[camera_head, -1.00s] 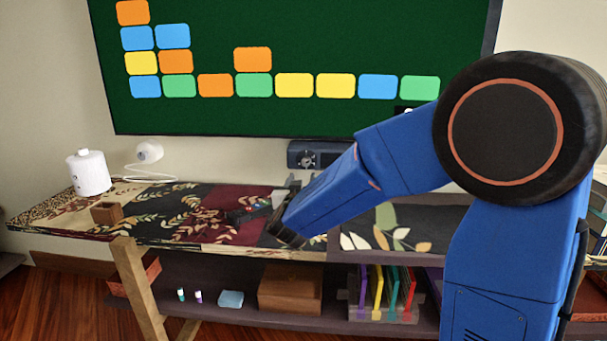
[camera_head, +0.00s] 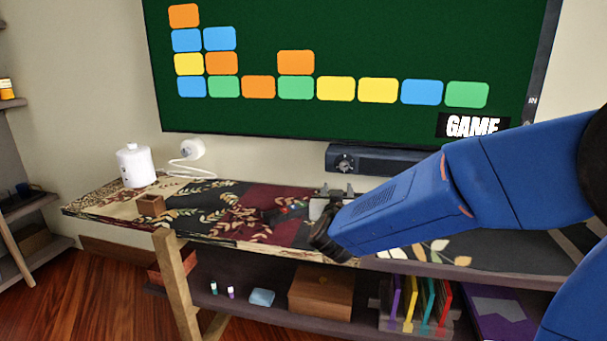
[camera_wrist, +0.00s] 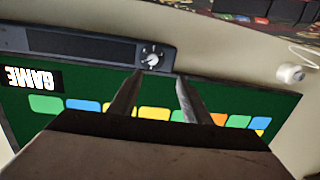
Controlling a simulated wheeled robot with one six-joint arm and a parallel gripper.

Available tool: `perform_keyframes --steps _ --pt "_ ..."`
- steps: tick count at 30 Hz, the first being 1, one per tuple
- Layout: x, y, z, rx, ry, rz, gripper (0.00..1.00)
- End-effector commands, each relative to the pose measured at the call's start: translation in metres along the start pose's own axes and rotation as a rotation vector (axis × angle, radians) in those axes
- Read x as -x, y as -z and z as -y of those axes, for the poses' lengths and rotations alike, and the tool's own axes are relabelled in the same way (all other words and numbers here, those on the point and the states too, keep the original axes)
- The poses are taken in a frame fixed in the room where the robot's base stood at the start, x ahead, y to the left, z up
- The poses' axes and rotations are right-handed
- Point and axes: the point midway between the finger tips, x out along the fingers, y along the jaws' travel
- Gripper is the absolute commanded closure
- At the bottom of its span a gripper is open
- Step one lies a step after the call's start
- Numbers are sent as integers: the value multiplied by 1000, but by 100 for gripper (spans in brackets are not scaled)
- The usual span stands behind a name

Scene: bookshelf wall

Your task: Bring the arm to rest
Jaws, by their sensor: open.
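My blue arm (camera_head: 410,200) reaches in from the right side of the head view, bent downward at the wrist. My gripper (camera_head: 336,192) shows partly behind the wrist, in line with the patterned shelf top. In the wrist view my gripper (camera_wrist: 158,84) has its two fingers apart, with nothing between them. Beyond the fingers are the wall and the screen, seen upside down.
A patterned shelf top (camera_head: 190,222) holds a white canister (camera_head: 133,167), a small brown box (camera_head: 150,205) and a dark object (camera_head: 287,212). A soundbar (camera_head: 375,160) sits below the screen (camera_head: 380,50). Folders (camera_head: 412,303) and a wooden box (camera_head: 321,290) stand underneath.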

Motion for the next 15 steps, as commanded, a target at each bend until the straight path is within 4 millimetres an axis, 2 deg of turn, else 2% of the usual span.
perform_keyframes --steps 3,8,15 --pt "14 8 -5 -39 109 58 56" --pt "46 6 -10 -63 255 172 56" --pt "113 -15 -35 -48 398 382 56"
